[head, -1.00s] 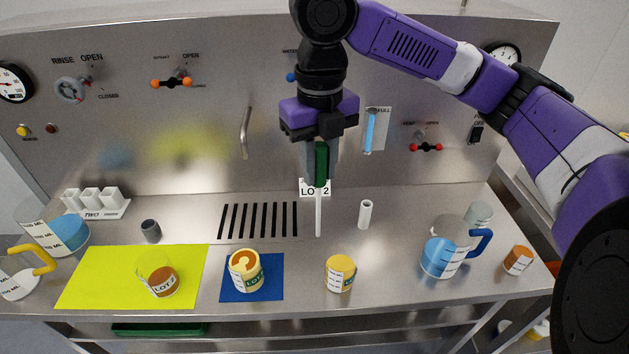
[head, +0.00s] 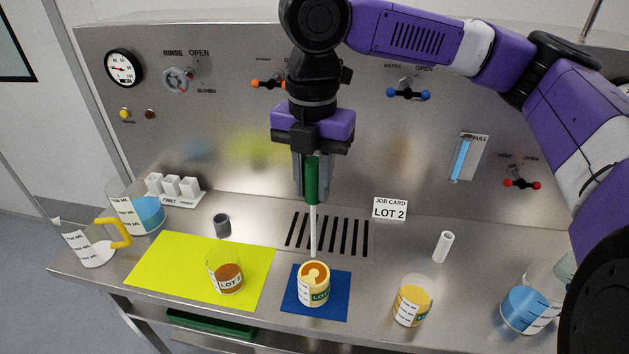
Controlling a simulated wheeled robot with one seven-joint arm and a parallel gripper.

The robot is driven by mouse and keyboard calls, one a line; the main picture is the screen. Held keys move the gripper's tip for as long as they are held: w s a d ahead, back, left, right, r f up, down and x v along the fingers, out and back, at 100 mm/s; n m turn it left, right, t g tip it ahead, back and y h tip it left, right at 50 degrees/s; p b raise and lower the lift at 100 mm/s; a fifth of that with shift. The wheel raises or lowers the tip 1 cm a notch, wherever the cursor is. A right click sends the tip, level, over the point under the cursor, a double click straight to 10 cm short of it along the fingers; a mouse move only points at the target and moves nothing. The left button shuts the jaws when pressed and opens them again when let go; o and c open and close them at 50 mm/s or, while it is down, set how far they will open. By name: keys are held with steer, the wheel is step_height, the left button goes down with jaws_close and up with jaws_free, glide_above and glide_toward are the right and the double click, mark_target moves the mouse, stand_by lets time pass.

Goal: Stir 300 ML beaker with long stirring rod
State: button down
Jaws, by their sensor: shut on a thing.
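My gripper (head: 312,198) is shut on the green handle of the long stirring rod (head: 313,230). The rod's white shaft hangs upright, and its lower end shows just behind the beaker on the blue mat. This beaker (head: 314,293) has a pale wall, a LOT label and orange contents with a pale curved mark. I cannot tell whether the rod tip is above its rim or behind it. A clear beaker with orange-brown liquid (head: 229,280) stands on the yellow mat. A beaker with yellow contents (head: 411,303) stands to the right. The volume markings are too small to read surely.
The yellow mat (head: 160,270) and blue mat (head: 335,308) lie on the steel bench. Jugs stand at the left (head: 92,250) and right (head: 525,310). A white tube (head: 443,247), grey cup (head: 222,225) and job card (head: 390,209) stand around the drain slots (head: 340,235).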

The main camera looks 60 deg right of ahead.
mark_target(314, 200)
steer(key=shift+f+b, duration=1.7)
steer(key=shift+f, duration=0.15)
steer(key=shift+f+b, duration=2.35)
steer(key=shift+f, duration=2.2)
